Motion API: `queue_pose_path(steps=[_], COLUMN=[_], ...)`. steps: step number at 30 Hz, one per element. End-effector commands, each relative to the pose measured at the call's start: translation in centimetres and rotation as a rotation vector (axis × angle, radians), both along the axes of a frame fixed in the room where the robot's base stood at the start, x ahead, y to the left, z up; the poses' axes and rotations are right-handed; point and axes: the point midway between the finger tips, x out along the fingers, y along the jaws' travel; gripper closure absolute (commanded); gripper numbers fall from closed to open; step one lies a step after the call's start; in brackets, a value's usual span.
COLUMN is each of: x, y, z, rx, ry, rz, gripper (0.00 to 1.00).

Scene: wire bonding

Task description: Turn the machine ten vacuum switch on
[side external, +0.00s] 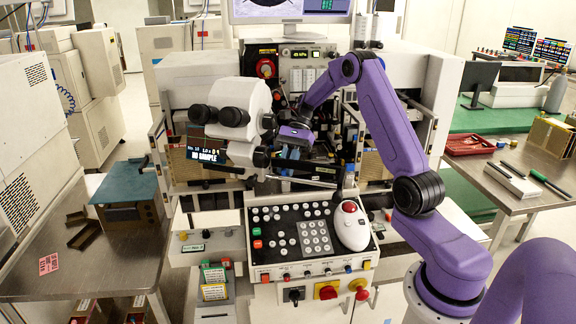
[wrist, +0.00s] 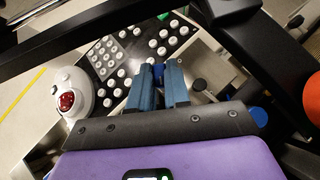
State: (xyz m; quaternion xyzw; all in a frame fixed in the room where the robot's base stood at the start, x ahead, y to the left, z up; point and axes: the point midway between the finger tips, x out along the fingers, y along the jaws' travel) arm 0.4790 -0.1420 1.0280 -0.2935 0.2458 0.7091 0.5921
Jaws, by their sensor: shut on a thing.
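My gripper (side external: 289,165) reaches down in front of the machine, behind the white microscope head, and is partly hidden by it in the side external view. In the wrist view its two blue fingers (wrist: 160,78) are close together with a small dark blue part (wrist: 158,71) between their tips, and they are shut on it. I cannot tell whether this part is the vacuum switch. The machine's display (side external: 208,155) shows "No. 10" and "NO SAMPLE". No switch label is readable.
The white keypad panel (side external: 262,262) lies below my gripper, with a white trackball unit (side external: 350,230) at its right. The microscope head (side external: 238,105) stands close on the left. Dark bars (wrist: 90,30) cross the wrist view. A fixture (side external: 130,190) sits on the left table.

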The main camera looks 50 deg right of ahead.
Motion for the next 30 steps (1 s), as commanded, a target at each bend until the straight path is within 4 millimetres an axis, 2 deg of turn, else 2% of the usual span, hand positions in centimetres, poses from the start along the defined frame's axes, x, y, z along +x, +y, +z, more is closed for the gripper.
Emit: queue_pose_path(steps=[12, 29, 30], x=[0.18, 0.22, 0.22], y=[-0.07, -0.07, -0.07], z=[0.03, 0.09, 0.09], rx=[0.0, 0.0, 0.0], ry=[0.001, -0.001, -0.001], rz=[0.196, 0.223, 0.223], gripper=[1.0, 1.0, 0.77])
